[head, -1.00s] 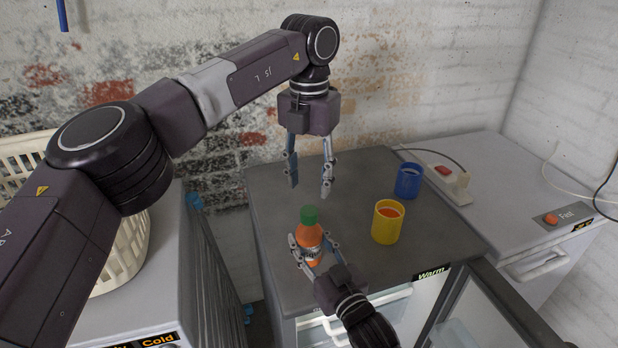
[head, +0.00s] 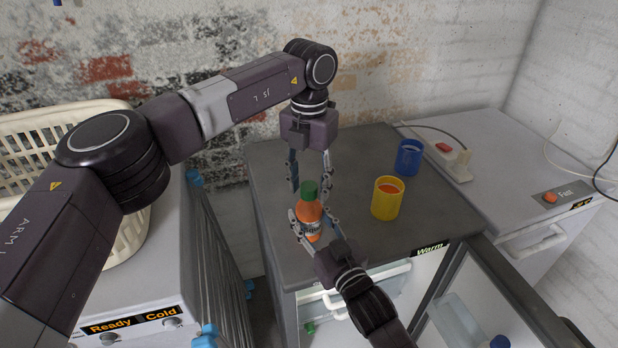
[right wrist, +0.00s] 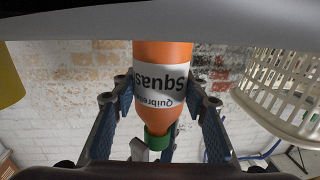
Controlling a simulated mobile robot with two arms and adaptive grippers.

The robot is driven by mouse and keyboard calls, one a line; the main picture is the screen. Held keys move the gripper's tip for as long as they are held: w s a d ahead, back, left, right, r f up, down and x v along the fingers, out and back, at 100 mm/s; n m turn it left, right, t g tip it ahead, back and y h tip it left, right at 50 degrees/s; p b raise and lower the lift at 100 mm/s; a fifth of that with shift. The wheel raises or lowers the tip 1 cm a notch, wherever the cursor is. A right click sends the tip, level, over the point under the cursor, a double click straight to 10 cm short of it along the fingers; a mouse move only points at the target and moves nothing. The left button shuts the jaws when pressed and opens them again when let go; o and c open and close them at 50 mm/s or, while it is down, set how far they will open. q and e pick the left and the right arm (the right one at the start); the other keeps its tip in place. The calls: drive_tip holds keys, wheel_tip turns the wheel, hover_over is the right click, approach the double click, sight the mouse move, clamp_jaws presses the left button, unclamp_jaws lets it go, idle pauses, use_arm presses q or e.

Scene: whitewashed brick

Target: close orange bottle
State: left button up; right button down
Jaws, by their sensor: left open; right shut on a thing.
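The orange bottle (head: 310,213) stands upright at the front of the grey fridge top (head: 262,180). Its green cap (head: 309,189) is at the top; whether it is fully tightened cannot be told. My right gripper (head: 313,226) is shut around the bottle's body from the front. In the right wrist view the bottle (right wrist: 163,60) appears upside down between the fingers, with its label showing and the green cap (right wrist: 158,141) at the bottom. My left gripper (head: 309,187) is open and points down, its fingers on either side of the cap; contact cannot be told.
A yellow cup (head: 387,199) with orange contents stands right of the bottle, and a blue cup (head: 409,157) stands behind it. A power strip (head: 453,160) lies on the right appliance. The fridge door (head: 510,305) hangs open at the front. A cream basket (head: 35,150) is at left.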

use_arm(q)
clamp_jaws()
idle(0.3)
drive_tip(key=shift+o, duration=0.7)
unclamp_jaws()
wheel_tip(320, 180, up, 12)
